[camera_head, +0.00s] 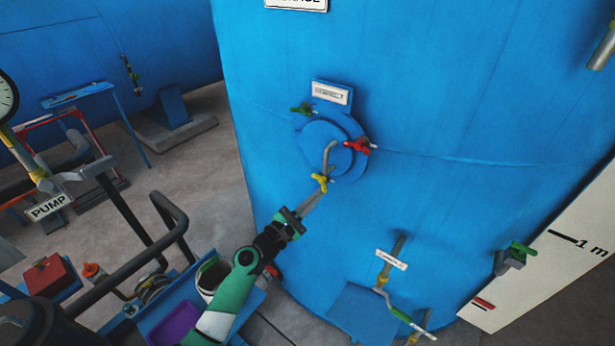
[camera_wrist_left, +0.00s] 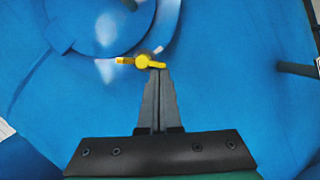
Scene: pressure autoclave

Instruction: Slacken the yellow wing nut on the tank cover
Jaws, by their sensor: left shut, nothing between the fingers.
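The yellow wing nut (camera_head: 321,181) sits at the lower edge of the round blue cover (camera_head: 331,146) on the blue tank. In the left wrist view the yellow wing nut (camera_wrist_left: 143,62) lies just beyond my fingertips. My left gripper (camera_head: 320,193) is shut and empty, its tips close below the nut. In the wrist view the left gripper (camera_wrist_left: 156,72) overlaps the nut's right wing; I cannot tell if they touch. A red wing nut (camera_head: 360,146) is on the cover's right and a green one (camera_head: 303,110) at its upper left. My right gripper is not seen.
A bent grey handle (camera_head: 328,155) stands out from the cover just above the yellow nut. Pipes with a valve (camera_head: 383,280) are on the tank lower right. Dark railings (camera_head: 150,220) and a cart with a purple tray (camera_head: 175,322) are at lower left.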

